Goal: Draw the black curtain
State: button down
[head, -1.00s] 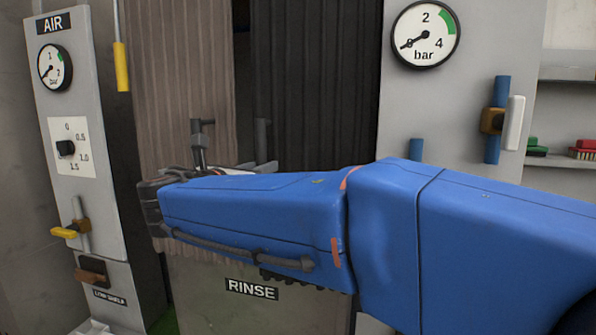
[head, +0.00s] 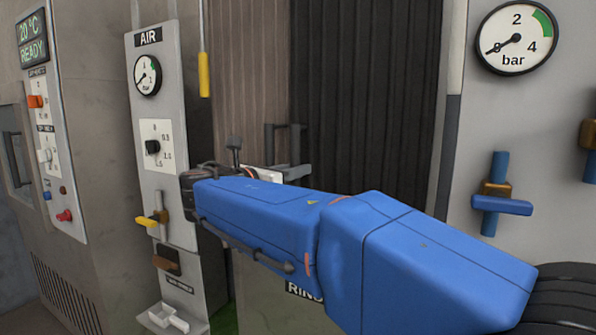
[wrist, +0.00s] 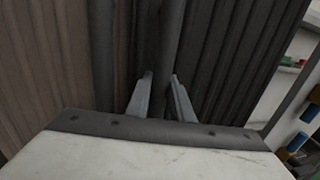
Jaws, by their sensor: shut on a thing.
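The black curtain (head: 370,100) hangs in dark vertical folds in the head view, right of a brown curtain (head: 250,80). It also shows on the right in the wrist view (wrist: 235,60). A dark upright handle (head: 270,145) stands at the black curtain's left edge, where the two curtains meet. My gripper (wrist: 161,78) is shut on this handle, with one finger on each side of the bar in the wrist view. In the head view my blue arm hides the lower part of the black curtain and part of the gripper.
The AIR panel (head: 165,190) stands left of the curtains, with a yellow pull handle (head: 204,75) hanging beside it. A grey panel with a bar gauge (head: 515,38) and blue valve (head: 490,190) stands right. My arm partly covers the RINSE label (head: 305,292).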

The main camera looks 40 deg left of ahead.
jog(key=c, duration=1.9)
grip_release()
jog(key=shift+s+a+r, duration=0.1)
jog(key=shift+a, duration=0.15)
jog(key=o, duration=0.3)
jog(key=shift+s+a, duration=0.1)
jog(key=shift+a, duration=0.05)
jog(key=shift+o, duration=0.2)
jog(key=s, duration=1.7)
jog(key=shift+d, duration=0.35)
jog(key=shift+s, duration=0.1)
